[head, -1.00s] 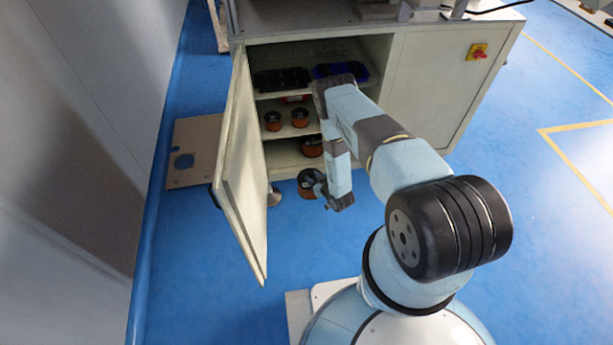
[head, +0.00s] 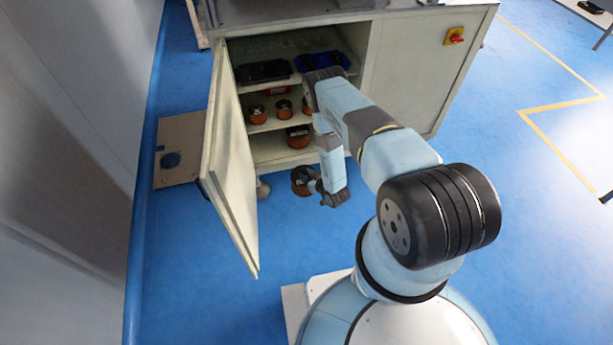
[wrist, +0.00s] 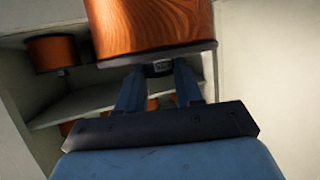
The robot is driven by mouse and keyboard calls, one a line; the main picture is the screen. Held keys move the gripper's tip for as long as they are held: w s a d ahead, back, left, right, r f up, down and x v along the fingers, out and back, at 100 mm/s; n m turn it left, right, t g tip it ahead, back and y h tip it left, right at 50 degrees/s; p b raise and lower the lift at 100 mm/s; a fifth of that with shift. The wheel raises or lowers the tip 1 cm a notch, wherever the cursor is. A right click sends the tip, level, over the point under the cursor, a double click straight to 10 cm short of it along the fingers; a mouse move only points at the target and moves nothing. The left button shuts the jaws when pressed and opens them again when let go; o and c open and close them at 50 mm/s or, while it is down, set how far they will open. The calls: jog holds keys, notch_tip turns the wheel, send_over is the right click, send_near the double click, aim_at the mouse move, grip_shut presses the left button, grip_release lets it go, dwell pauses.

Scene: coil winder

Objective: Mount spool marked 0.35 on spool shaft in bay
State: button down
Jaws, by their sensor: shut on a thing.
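A copper-coloured spool with a dark flange (head: 301,181) is held by my gripper (head: 314,184), outside the open cabinet and in front of its lower shelf. In the wrist view the same spool (wrist: 150,24) fills the top middle, and the fingers of my gripper (wrist: 160,78) are shut on its dark lower end. A small label shows between the fingers, but I cannot read it. I cannot tell whether this spool is the one marked 0.35. No spool shaft can be made out in these frames.
The cabinet door (head: 228,160) stands open on the left. Spools stand on the middle shelf (head: 268,124), and another spool (head: 298,136) is lower down. A black tray (head: 263,72) and a blue tray (head: 322,62) are above.

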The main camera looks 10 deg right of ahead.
jog(key=shift+r, duration=0.15)
jog(key=shift+r, duration=1.1)
jog(key=shift+w, duration=0.1)
